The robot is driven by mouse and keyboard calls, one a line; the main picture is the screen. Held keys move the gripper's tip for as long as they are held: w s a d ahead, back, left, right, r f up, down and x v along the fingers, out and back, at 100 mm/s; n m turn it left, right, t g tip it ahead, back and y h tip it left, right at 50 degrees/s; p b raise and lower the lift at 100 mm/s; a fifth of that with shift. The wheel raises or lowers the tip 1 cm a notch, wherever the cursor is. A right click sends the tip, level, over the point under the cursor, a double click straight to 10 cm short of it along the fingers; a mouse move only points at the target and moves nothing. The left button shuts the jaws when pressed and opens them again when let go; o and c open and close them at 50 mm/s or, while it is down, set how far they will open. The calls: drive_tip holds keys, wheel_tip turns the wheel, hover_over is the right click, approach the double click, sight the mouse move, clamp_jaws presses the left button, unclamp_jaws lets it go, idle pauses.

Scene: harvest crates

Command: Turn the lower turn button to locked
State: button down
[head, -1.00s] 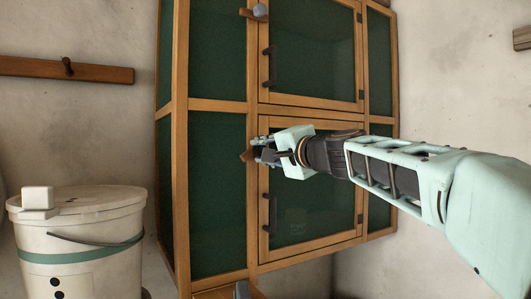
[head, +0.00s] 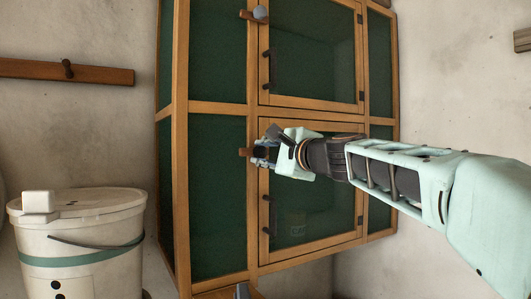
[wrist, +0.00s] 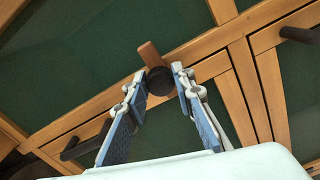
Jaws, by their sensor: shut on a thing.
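The lower turn button (head: 245,152) is a small wooden bar on the cabinet's upright beside the lower door (head: 310,240). Its visible end points left, about level; the rest is behind my gripper. My gripper (head: 262,152) is at the button, its fingers shut on it. In the wrist view, the fingertips (wrist: 159,76) stand on either side of the button's dark round knob (wrist: 160,82), with the wooden bar (wrist: 150,54) sticking out beyond them. The lower door looks closed, with a dark handle (head: 266,213) below my gripper.
The upper door (head: 313,98) looks closed, with its own turn button (head: 250,15) with a grey knob lying about level. A lidded white bucket (head: 85,240) stands at lower left with a white block (head: 38,201) on it. A peg rail (head: 100,74) is on the left wall.

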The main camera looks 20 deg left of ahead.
idle(0.4)
drive_tip(key=c, duration=1.6)
unclamp_jaws()
drive_tip(key=shift+d, duration=0.1)
drive_tip(key=v, duration=0.7)
drive_tip(key=shift+s+d, duration=0.15)
